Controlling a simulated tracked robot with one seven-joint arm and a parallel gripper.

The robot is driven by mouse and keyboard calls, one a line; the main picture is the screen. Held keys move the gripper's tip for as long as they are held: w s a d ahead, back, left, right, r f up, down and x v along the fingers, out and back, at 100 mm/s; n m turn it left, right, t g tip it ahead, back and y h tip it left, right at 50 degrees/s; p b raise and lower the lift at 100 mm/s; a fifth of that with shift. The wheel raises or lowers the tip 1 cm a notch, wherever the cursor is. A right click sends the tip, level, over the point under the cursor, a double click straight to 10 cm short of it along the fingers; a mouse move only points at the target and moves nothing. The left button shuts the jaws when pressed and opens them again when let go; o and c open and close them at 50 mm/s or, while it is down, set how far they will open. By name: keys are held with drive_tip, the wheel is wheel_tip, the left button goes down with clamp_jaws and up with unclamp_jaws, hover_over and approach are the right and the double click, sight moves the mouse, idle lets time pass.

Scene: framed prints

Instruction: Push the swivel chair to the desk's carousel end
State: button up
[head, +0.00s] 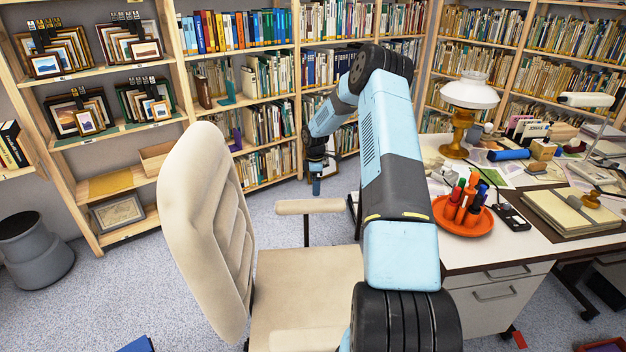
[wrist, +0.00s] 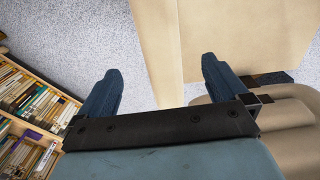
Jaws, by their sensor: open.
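The beige swivel chair (head: 205,225) stands in the centre left of the head view, its tall back to the left and its seat facing right. Its near armrest is partly cut off by the lower frame edge. My gripper (head: 317,182) points down beside the far armrest (head: 310,207). In the wrist view my gripper (wrist: 162,85) is open, with beige chair surfaces (wrist: 155,45) between and beyond the fingers; contact cannot be told. The white-topped desk (head: 470,255) is at right. The orange carousel (head: 463,215) holding pens sits on its near left corner.
Bookshelves (head: 270,100) line the back. Carpet (head: 120,285) is clear left of the chair. A blue object (head: 137,344) is at the bottom edge.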

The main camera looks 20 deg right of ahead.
sight(315, 202)
wheel_tip(315, 202, down, 11)
drive_tip(key=shift+f, duration=0.1)
idle(0.4)
clamp_jaws()
idle(1.0)
